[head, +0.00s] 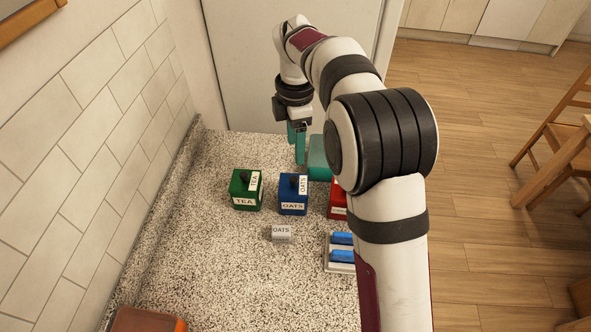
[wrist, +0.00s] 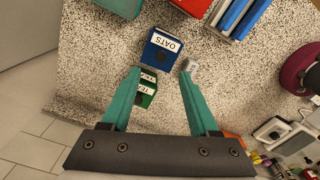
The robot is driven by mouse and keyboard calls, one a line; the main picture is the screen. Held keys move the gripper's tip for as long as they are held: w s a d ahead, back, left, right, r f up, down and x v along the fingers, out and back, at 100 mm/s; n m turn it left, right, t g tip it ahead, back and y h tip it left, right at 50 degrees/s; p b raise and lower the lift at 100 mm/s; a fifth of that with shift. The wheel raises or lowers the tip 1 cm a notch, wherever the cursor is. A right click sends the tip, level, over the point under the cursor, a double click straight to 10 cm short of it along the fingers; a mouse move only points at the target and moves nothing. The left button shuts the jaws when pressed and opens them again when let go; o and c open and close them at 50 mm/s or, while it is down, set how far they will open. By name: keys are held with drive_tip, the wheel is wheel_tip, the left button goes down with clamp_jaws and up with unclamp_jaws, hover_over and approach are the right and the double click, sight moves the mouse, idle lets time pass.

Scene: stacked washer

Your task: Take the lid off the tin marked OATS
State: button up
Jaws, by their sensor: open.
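The blue tin marked OATS (head: 293,206) stands on the counter with its lid on; a dark knob (head: 294,178) is on top. It also shows in the wrist view (wrist: 152,62), just beyond the fingertips. My gripper (head: 297,150) is open and empty, above the counter beyond the tins in the head view. In the wrist view its teal fingers (wrist: 161,72) are spread, with nothing between the tips. The green TEA tin (head: 241,202) stands left of the blue one; in the wrist view the left finger partly covers it.
A red tin (head: 338,205) is right of the blue tin, partly hidden by my arm. A small white block marked OATS (head: 281,233) lies in front. A tray with blue items (head: 341,255) is at right. A teal block (head: 319,172) stands behind. A tiled wall (head: 75,130) bounds the left.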

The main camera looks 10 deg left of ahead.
sight(293, 179)
drive_tip(key=f, duration=1)
drive_tip(key=shift+s+a+f, duration=0.1)
drive_tip(key=shift+s+a, duration=0.2)
clamp_jaws()
